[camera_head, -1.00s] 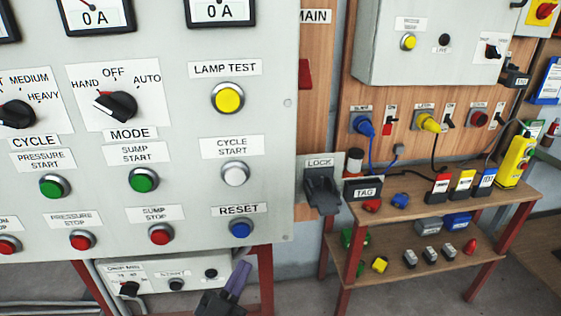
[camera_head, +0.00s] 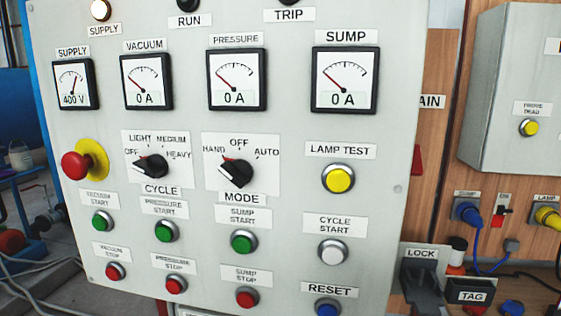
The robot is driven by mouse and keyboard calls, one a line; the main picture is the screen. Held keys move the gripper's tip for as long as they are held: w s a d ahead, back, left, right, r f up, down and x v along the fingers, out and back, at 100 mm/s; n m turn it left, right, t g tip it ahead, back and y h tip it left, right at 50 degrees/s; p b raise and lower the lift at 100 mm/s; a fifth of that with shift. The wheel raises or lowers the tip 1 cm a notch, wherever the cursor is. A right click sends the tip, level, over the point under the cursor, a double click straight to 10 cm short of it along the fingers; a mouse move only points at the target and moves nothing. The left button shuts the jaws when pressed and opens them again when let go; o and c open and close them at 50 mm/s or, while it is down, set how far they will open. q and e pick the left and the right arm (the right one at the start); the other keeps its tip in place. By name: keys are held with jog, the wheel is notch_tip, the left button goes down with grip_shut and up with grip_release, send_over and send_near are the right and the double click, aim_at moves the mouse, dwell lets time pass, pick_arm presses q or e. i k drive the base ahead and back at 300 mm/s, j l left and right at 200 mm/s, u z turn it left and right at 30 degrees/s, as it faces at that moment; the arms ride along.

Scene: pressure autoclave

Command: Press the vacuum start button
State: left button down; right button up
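The vacuum start button (camera_head: 102,221) is a green round push button in a metal ring at the lower left of the grey control panel (camera_head: 300,130). Its label, "VACUUM START" (camera_head: 98,198), sits just above it. The red vacuum stop button (camera_head: 115,271) is below it. The vacuum gauge (camera_head: 146,82) reads 0 A and the supply gauge (camera_head: 76,85) reads 400 V. Neither of my grippers shows in the head view now.
The green pressure start button (camera_head: 166,231) is close to the right. The red emergency button (camera_head: 76,166) on a yellow collar sticks out above left. The cycle knob (camera_head: 152,166) and mode knob (camera_head: 237,173) also protrude. Nothing stands before the panel.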

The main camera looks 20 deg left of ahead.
aim_at(99, 223)
jog(key=u, duration=1.1)
